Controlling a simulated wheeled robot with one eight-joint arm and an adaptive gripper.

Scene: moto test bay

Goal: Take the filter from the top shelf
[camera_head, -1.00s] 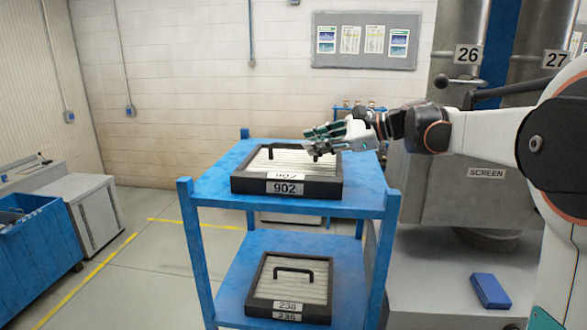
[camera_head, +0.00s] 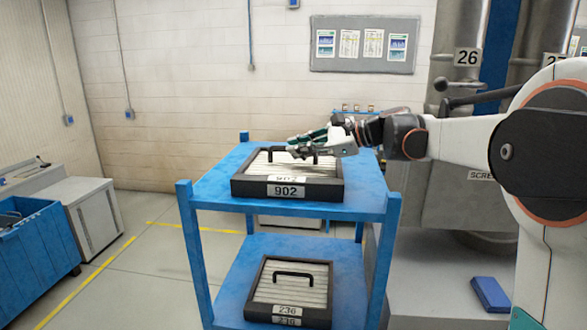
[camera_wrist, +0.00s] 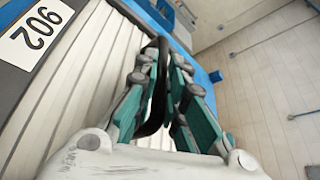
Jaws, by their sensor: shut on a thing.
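The filter (camera_head: 246,187), a black-framed square with pale pleats and a label 902, lies flat on the top shelf (camera_head: 360,206) of a blue rack. A black handle spans its top. My gripper (camera_head: 296,146) reaches in from the right, over the filter at that handle. In the wrist view my gripper (camera_wrist: 165,80) has its teal fingers closed on both sides of the black handle (camera_wrist: 157,115). The filter (camera_wrist: 75,90) shows beneath with its 902 label. Part of the handle is hidden by the fingers.
A second filter (camera_head: 290,290), labelled 236, lies on the lower shelf (camera_head: 350,275). A blue box (camera_head: 490,294) lies at the lower right beside grey machinery (camera_head: 440,200). A blue bin (camera_head: 35,245) and a grey cabinet (camera_head: 95,215) stand left. The floor between is clear.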

